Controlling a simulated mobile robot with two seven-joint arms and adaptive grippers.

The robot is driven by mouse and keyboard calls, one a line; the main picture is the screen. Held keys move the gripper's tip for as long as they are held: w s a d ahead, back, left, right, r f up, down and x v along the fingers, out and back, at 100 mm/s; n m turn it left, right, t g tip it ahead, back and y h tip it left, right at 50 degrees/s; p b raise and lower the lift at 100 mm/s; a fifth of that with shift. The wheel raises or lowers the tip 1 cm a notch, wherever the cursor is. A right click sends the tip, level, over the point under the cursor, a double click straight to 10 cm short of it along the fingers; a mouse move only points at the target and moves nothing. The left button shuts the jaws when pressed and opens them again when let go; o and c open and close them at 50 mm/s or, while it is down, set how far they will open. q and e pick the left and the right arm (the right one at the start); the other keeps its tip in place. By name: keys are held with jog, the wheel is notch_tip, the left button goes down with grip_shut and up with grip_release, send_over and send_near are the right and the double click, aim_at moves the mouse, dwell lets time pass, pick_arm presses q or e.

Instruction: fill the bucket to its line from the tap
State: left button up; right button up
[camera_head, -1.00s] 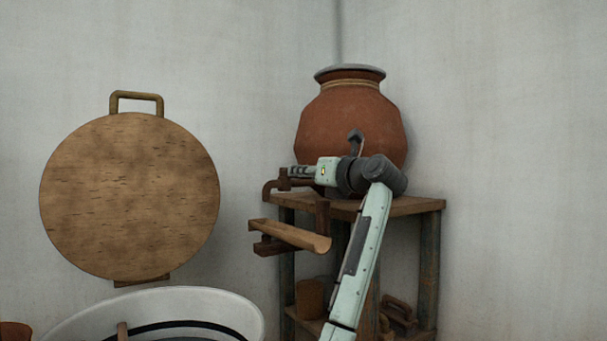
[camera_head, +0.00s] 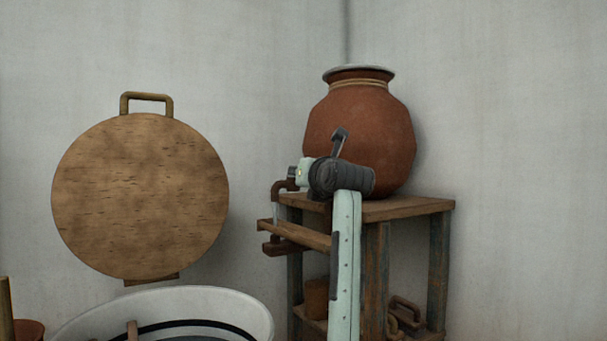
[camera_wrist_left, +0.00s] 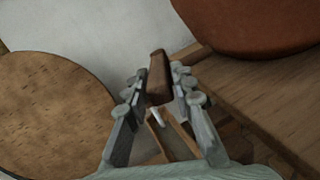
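The clay pot (camera_head: 360,135) stands on a wooden stand, with a brown tap (camera_head: 278,187) at its left side. A thin pale streak, apparently water (camera_head: 276,215), hangs below the spout. A wooden trough (camera_head: 295,234) sits under it. The white vessel (camera_head: 235,305), apparently the bucket, has a dark line inside; its lower part is cut off. My left gripper is at the tap, mostly hidden behind its wrist in the head view. In the left wrist view its fingers (camera_wrist_left: 160,85) stand apart on either side of a brown tap part (camera_wrist_left: 158,75). My right gripper is out of view.
A round wooden board (camera_head: 140,200) with a handle hangs on the wall at left. The stand (camera_head: 410,208) has a lower shelf holding small brown items (camera_head: 405,312). White walls meet behind the pot.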

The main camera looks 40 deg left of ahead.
pick_arm(q)
jog(key=o, duration=0.3)
jog(key=v, duration=1.2)
